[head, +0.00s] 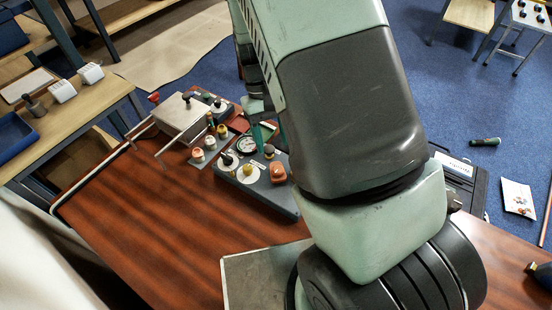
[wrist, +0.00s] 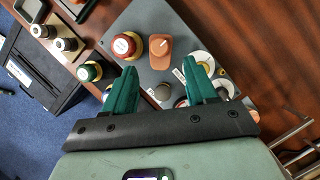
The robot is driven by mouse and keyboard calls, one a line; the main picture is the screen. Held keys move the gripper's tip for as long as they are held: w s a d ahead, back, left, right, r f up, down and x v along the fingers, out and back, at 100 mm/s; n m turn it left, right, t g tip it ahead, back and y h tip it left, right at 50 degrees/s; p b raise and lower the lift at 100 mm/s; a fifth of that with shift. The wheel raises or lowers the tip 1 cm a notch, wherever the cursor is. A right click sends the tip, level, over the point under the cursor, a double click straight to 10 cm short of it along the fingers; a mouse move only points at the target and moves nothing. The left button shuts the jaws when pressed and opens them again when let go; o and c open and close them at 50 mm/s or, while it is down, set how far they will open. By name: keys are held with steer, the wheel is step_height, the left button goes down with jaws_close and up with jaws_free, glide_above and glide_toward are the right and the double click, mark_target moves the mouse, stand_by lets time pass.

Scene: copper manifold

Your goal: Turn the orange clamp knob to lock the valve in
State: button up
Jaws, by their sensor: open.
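The orange clamp knob (head: 277,172) sits on a dark grey panel (head: 262,190) on the wooden table. In the wrist view the orange knob (wrist: 160,52) lies just beyond and between my fingertips, apart from them. My gripper (wrist: 160,68) is open, with its two green fingers spread above the panel and nothing between them. In the head view my gripper (head: 264,132) is partly hidden by my arm, behind the knob. I cannot tell which part is the valve.
White dials (wrist: 200,62) and a small grey knob (wrist: 162,92) are close to my fingers. A gauge (head: 246,145) stands on the panel. The table's front left is clear.

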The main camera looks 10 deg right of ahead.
mark_target(278, 169)
steer(key=x, duration=0.7)
steer(key=c, duration=1.1)
steer(key=shift+o, duration=0.2)
